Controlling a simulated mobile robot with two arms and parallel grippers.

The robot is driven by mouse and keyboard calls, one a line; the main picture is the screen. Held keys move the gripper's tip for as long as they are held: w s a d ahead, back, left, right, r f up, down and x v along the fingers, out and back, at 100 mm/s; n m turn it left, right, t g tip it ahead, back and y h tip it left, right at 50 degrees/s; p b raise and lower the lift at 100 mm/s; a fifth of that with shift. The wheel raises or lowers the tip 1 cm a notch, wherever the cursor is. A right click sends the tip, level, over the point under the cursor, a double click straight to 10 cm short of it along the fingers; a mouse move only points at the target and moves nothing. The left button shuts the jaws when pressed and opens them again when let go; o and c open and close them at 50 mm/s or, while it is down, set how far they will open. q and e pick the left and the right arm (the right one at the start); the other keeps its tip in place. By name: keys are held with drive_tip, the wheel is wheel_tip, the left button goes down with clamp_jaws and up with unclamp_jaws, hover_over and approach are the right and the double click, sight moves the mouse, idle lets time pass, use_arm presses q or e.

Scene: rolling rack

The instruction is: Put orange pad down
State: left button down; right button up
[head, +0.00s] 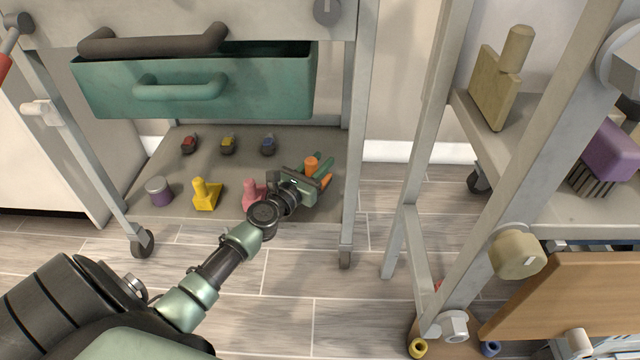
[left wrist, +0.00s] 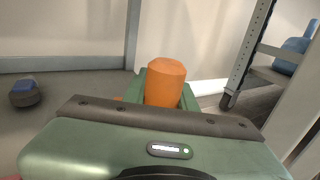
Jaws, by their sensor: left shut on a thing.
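The orange pad (head: 311,165) shows at the right side of the rack's lower shelf (head: 225,166) in the head view. My left gripper (head: 322,179) reaches in from the left and is shut on it. In the left wrist view the pad's rounded orange handle (left wrist: 166,82) stands upright between the green fingers. The pad's lower part is mostly hidden by the gripper, so I cannot tell whether it touches the shelf. My right gripper is not in view.
A pink pad (head: 251,194), a yellow pad (head: 206,195) and a purple jar (head: 158,191) stand left of my gripper. Three small dark items, one with a blue top (head: 268,145), sit behind. A green drawer (head: 200,84) hangs above. A rack post (head: 350,200) is close on the right.

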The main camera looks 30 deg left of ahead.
use_arm(q)
drive_tip(key=shift+f+b, duration=1.8)
drive_tip(key=shift+f, duration=0.15)
drive_tip(key=shift+f+b, duration=0.6)
drive_tip(key=c, duration=1.1)
unclamp_jaws()
drive_tip(key=shift+f, duration=0.1)
drive_tip(key=shift+c, duration=0.2)
drive_tip(key=shift+r+p, duration=0.6)
drive_tip(key=shift+p, duration=0.15)
drive_tip(key=s+b, duration=0.1)
drive_tip(key=s, duration=1)
drive_tip(key=shift+d, duration=0.1)
drive_tip(key=shift+s+r, duration=0.1)
drive_tip(key=shift+s, duration=0.4)
